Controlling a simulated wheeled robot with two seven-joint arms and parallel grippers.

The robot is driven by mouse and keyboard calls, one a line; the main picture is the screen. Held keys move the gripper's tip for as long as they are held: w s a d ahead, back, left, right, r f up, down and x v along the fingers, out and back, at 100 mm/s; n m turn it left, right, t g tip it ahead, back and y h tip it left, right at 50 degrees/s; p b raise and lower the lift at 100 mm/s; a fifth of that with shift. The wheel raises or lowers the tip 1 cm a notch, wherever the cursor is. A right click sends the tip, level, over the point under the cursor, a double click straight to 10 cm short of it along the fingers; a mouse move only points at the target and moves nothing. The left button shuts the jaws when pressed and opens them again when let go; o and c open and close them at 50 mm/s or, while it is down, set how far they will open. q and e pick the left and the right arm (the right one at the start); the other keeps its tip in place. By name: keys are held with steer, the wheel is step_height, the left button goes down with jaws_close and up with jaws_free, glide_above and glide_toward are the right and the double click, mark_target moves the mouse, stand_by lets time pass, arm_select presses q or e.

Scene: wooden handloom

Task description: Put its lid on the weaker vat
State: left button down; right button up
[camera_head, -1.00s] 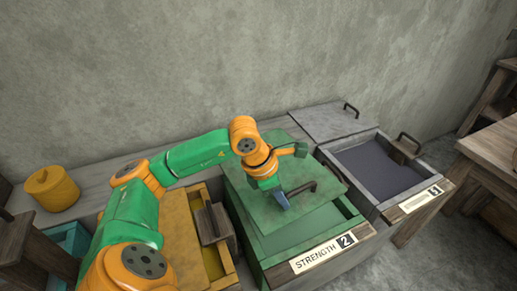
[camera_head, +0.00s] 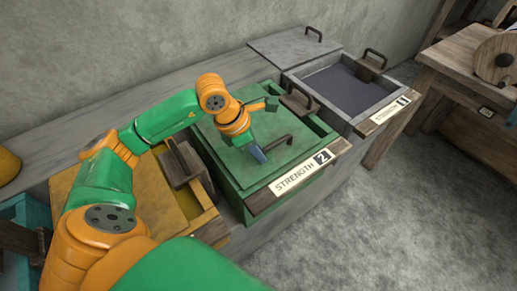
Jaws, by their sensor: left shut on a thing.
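The green vat (camera_head: 333,150) has a plate reading STRENGTH 2 (camera_head: 301,174). Its green lid (camera_head: 235,165) lies over most of its top, roughly level; I cannot tell whether it is fully seated. A strip at the right of the vat stays uncovered. My left gripper (camera_head: 261,154) is shut on the lid's dark handle (camera_head: 280,144), with its fingers partly hidden. The grey vat (camera_head: 342,119) to the right stands open with dark liquid inside; its plate (camera_head: 390,109) is too small to read surely. Its grey lid (camera_head: 290,45) lies behind it. My right gripper is not in view.
A wooden block with a handle (camera_head: 300,103) sits at the green vat's right rim, close to the lid. A yellow vat (camera_head: 205,218) stands left of it, under my left arm. A wooden table (camera_head: 460,65) stands at the right. The floor in front is clear.

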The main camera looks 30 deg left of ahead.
arm_select(q)
steer(key=shift+r, duration=0.1)
steer(key=shift+s, duration=0.1)
stand_by(0.3)
steer(key=shift+r, duration=0.1)
steer(key=c, duration=0.8)
jaws_free()
steer(key=shift+o, duration=0.2)
steer(key=shift+s, duration=0.1)
